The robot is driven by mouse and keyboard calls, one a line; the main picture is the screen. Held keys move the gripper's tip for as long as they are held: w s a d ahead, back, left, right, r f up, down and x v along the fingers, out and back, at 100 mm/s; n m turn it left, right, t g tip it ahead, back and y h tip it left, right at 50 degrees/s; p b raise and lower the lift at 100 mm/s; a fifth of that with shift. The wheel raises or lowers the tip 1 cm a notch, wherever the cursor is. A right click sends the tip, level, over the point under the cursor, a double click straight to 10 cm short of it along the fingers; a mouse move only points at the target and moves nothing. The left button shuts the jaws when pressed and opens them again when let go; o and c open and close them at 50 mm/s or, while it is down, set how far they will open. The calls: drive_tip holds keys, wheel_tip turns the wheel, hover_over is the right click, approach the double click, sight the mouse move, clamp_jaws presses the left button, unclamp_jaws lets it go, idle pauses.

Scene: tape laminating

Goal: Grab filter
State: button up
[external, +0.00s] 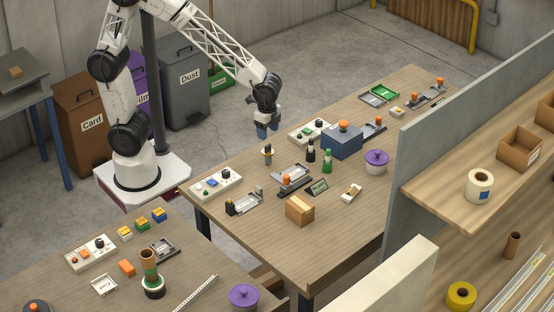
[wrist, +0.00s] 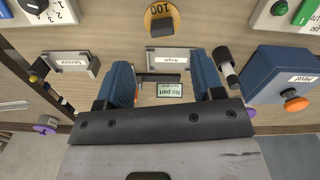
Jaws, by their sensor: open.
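I cannot make out which thing is the filter; no label in view reads filter. My gripper (external: 262,133) hangs above the back edge of the middle table. In the wrist view my gripper (wrist: 165,84) has its two blue fingers spread apart with nothing held between them. Beyond the fingers lie a grey fixture labelled Angle (wrist: 168,56) and a dark-green sign reading No part (wrist: 169,90). The sign also shows in the external view (external: 317,188).
A blue box labelled Heat (wrist: 285,76) stands right of the fingers. Black (external: 311,152) and green (external: 327,162) bottles stand near it. A cardboard box (external: 300,211) and a purple-lidded pot (external: 376,160) stand farther off. The table's front right is mostly clear.

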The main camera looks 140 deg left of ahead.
sight(268, 145)
drive_tip(key=shift+f, duration=0.15)
drive_tip(key=shift+f, duration=1.2)
drive_tip(key=shift+s+a+f, duration=0.1)
drive_tip(key=shift+f, duration=1.2)
drive_tip(key=shift+s+a+f, duration=0.1)
drive_tip(key=shift+f, duration=1.2)
drive_tip(key=c, duration=1)
drive_tip(key=shift+r, duration=0.15)
